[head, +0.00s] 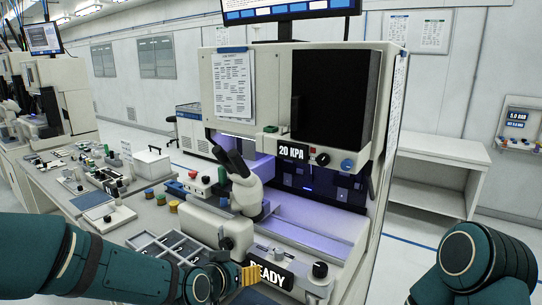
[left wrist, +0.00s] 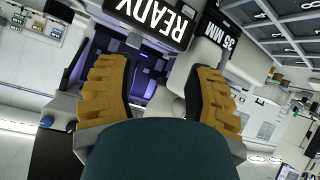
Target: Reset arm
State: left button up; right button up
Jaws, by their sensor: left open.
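My left arm comes in from the lower left in the head view, and its gripper (head: 247,275) is in front of the bonder, close to the black READY display (head: 268,274). In the left wrist view the two yellow fingers of the left gripper (left wrist: 158,75) are spread apart with nothing between them. The READY display (left wrist: 155,17) lies beyond the fingertips there. My right arm shows at the lower right of the head view, bent, with its gripper out of the picture. The bonder (head: 225,140) is a large pale machine with a microscope (head: 240,182) on its front.
A 20 KPA display (head: 293,152) and knobs are on the bonder's front. A divided tray (head: 165,246) lies left of the left gripper. A bench with small parts (head: 75,180) extends left. A white shelf (head: 430,180) and open floor are at right.

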pick_arm(q)
jog(key=s+a+f+n+g+y+b, duration=0.1)
jog(key=s+f+g, duration=0.15)
jog(key=f, duration=0.65)
jog(key=s+f+n+g+b, duration=0.1)
jog(key=s+f, duration=0.3)
jog(key=f, duration=0.6)
jog(key=s+a+f+n+g+b, duration=0.1)
jog(key=s+f+g, duration=0.3)
jog(key=s+f, duration=0.8)
notch_tip(320, 180, down, 2)
jog(key=shift+s+a+f+n+g+b, duration=0.15)
jog(key=shift+s+a+n+g+b, duration=0.2)
jog(key=shift+s+a+n+b, duration=0.05)
pick_arm(e)
notch_tip(320, 180, down, 5)
